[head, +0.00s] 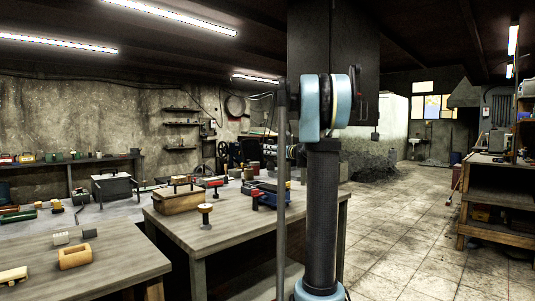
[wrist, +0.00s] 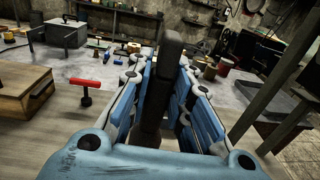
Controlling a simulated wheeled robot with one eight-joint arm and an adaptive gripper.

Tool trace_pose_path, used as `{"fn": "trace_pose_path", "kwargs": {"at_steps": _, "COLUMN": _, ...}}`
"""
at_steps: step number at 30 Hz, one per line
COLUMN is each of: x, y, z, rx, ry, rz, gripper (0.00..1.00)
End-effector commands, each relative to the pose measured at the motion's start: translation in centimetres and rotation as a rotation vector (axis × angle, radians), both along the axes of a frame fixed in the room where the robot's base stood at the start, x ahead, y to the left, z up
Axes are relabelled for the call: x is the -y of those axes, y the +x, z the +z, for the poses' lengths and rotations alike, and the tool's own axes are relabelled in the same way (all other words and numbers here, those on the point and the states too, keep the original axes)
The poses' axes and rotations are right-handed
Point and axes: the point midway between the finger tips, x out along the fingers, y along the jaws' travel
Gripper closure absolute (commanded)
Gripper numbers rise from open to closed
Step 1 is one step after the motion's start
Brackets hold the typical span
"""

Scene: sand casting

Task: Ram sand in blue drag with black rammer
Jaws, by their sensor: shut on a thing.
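In the wrist view my gripper (wrist: 165,75) is shut on a dark upright bar, which looks like the black rammer (wrist: 171,44). In the head view a blue box-like frame, likely the blue drag (head: 268,200), sits on the workbench (head: 225,236), partly hidden behind my arm. I cannot make out the drag or its sand in the wrist view. My gripper is mostly hidden behind my arm in the head view, so I cannot tell its height above the drag.
A wooden box (head: 180,201) and a tan-topped tool (head: 205,212) stand on the workbench. A nearer bench (head: 90,265) carries small blocks. The tiled floor (head: 420,230) at right is clear.

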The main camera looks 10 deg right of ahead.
Motion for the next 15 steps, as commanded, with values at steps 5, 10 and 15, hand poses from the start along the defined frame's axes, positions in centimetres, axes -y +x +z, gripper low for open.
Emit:
{"fn": "trace_pose_path", "kwargs": {"at_steps": 5, "x": -0.8, "y": 0.0, "z": 0.0, "rx": 0.0, "ry": 0.0, "rz": 0.008, "gripper": 1.0}}
{"fn": "trace_pose_path", "kwargs": {"at_steps": 10, "x": -1.0, "y": 0.0, "z": -0.5, "rx": 0.0, "ry": 0.0, "rz": 0.01, "gripper": 1.0}}
{"fn": "trace_pose_path", "kwargs": {"at_steps": 15, "x": -1.1, "y": 0.0, "z": -1.9, "rx": 0.0, "ry": 0.0, "rz": 0.011, "gripper": 1.0}}
